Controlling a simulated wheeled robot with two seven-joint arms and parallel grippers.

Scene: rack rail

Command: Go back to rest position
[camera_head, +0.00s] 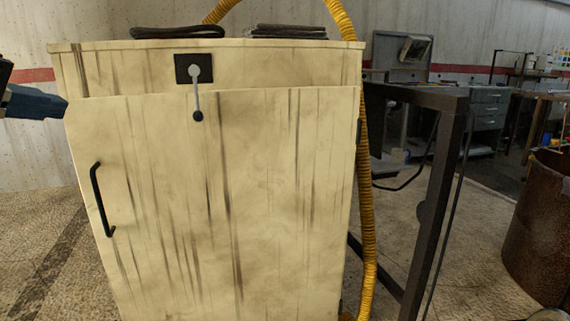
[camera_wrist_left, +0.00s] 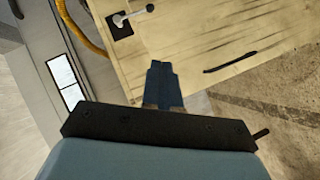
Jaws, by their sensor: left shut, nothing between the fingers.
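My left gripper (camera_head: 38,104) comes in at the left edge of the head view, beside the upper left of a cream, dark-streaked cabinet (camera_head: 270,190). In the left wrist view my left gripper (camera_wrist_left: 160,66) shows blue fingers, shut with nothing between them, and the cabinet front (camera_wrist_left: 195,50) lies beyond. The cabinet door has a black bar handle (camera_head: 103,200). A lever latch (camera_head: 196,88) on a black plate sits near the cabinet's top and hangs down over the door's top edge. My right gripper is not in view.
A yellow corrugated hose (camera_head: 367,220) runs down the cabinet's right side. A dark metal frame table (camera_head: 440,160) stands to its right. A rusty barrel (camera_head: 545,230) is at the far right. Dark flat items (camera_head: 178,32) lie on the cabinet top. Floor at the left is clear.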

